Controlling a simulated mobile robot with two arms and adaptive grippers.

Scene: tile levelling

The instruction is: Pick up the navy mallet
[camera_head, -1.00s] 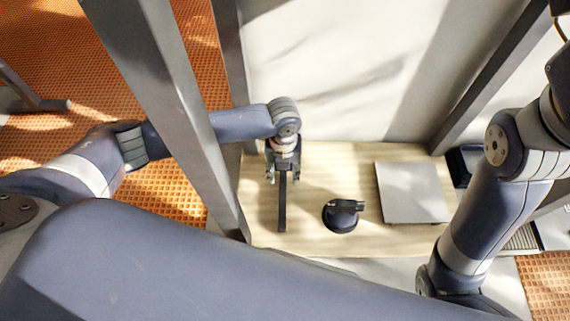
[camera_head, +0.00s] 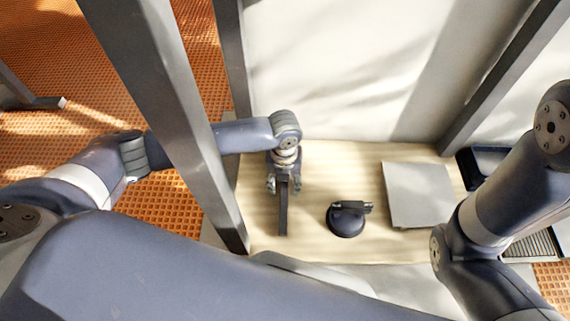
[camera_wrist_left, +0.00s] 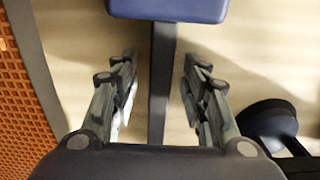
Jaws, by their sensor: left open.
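The navy mallet lies on the wooden board. In the head view its dark grey handle (camera_head: 283,215) points towards me, and its head is mostly hidden by my left gripper (camera_head: 284,186). In the left wrist view the navy head (camera_wrist_left: 167,9) shows at the top edge, and the handle runs down between the fingers. My left gripper (camera_wrist_left: 160,68) is open, with one finger on each side of the handle and visible gaps to it. My right gripper is out of view; only the right arm shows.
A round black suction lifter (camera_head: 346,221) stands right of the mallet, also in the wrist view (camera_wrist_left: 270,121). A grey tile (camera_head: 418,195) lies farther right on the wooden board (camera_head: 320,160). A metal post (camera_head: 180,110) stands left of the board. A dark container (camera_head: 481,165) is at the right.

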